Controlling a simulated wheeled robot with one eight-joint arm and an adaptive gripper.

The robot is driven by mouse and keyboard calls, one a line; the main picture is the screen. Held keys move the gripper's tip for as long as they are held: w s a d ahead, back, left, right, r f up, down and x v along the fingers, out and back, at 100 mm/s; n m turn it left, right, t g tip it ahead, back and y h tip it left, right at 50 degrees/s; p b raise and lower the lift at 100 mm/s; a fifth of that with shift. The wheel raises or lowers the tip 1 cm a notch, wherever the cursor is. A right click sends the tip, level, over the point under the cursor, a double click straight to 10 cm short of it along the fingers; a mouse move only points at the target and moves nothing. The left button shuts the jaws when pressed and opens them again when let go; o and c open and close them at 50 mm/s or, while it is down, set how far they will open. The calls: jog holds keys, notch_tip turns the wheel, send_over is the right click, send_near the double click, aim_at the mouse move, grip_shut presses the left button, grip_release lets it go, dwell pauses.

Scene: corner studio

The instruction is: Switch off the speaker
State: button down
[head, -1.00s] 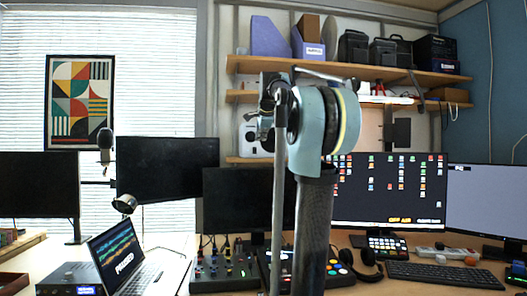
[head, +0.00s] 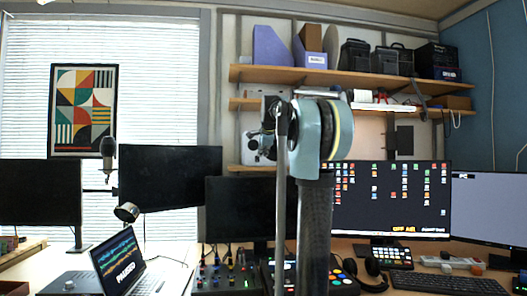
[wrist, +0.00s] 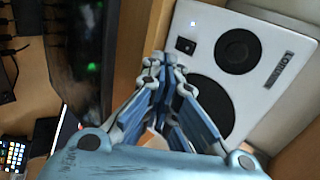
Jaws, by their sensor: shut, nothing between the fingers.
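The white speaker (wrist: 268,88) fills the right of the wrist view, with a small dark cone and a larger one partly behind my fingers. A small black switch (wrist: 186,46) is on its front panel, beside a lit bluish-white light (wrist: 193,23). My gripper (wrist: 166,62) is shut and empty, its fingertips just left of the switch in the picture; I cannot tell whether they touch the panel. In the head view, the speaker (head: 251,150) sits between the shelves, partly hidden by my gripper (head: 264,128).
A wooden shelf (head: 350,78) with boxes and bags runs above the speaker, and another shelf board (head: 245,168) lies below it. Several monitors stand underneath, including a dark one (head: 228,212).

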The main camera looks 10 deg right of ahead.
aim_at(257, 159)
jog(key=shift+w+f, duration=0.25)
jog(key=shift+w, duration=0.8)
jog(key=shift+w+f, duration=0.3)
jog(key=shift+w, duration=0.8)
jog(key=shift+w+f, duration=0.25)
jog(key=shift+w, duration=0.8)
jog(key=shift+d, duration=0.15)
